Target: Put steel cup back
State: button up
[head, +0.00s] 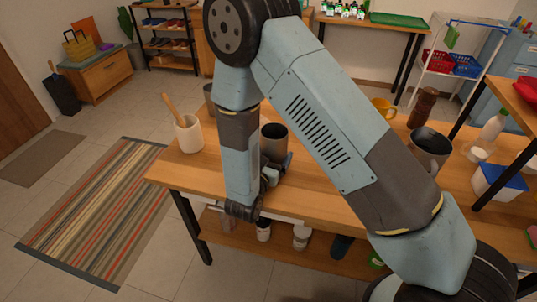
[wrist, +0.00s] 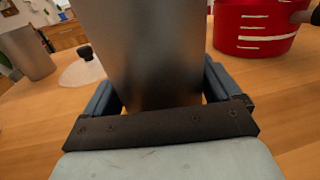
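A grey steel cup (head: 273,143) stands upright at the front part of the wooden table, right beside my forearm. It fills the middle of the wrist view (wrist: 155,50). My gripper (wrist: 163,95) has a finger on each side of the cup, both apparently touching it, so it looks shut on the cup. In the head view my arm hides most of the gripper (head: 272,170). The cup's base is hidden, so I cannot tell whether it touches the table. A second steel cup (wrist: 28,52) stands at the left in the wrist view.
A red pot (wrist: 255,28) stands close on the right in the wrist view. A lid with a black knob (wrist: 83,70) lies on the left. A white holder (head: 188,134) with a wooden utensil, a dark mug (head: 430,146) and a pepper mill (head: 423,106) stand on the table (head: 185,171).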

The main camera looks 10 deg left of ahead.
jog(key=shift+o, duration=0.7)
jog(key=shift+s+r, duration=0.1)
jog(key=v, duration=1.2)
jog(key=shift+a, duration=0.1)
dwell(0.8)
